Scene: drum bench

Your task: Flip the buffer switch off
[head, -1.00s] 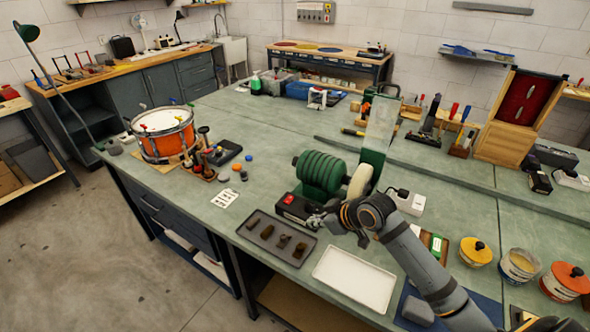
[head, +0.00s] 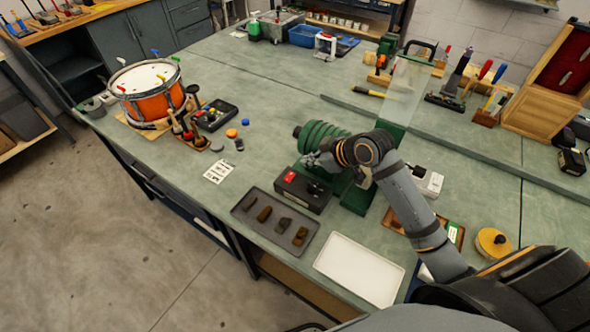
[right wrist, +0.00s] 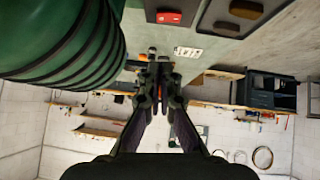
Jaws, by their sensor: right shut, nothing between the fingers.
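The dark switch box (head: 303,190) sits on the bench in front of the green ribbed buffer motor (head: 322,140). Its red switch (head: 290,176) is on the box's left part. The red switch also shows at the top of the right wrist view (right wrist: 169,17); which way it is tipped I cannot tell. My right gripper (head: 316,160) is shut and empty, above and behind the box, in front of the motor. In the right wrist view its closed fingertips (right wrist: 158,62) appear apart from the switch, with the motor (right wrist: 60,40) close on the left. My left gripper is not in view.
A dark tray (head: 275,221) with several brown pieces lies in front of the box, and a white tray (head: 358,270) stands to its right. A clear shield (head: 405,95) rises behind the motor. An orange drum (head: 155,98) stands at the left.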

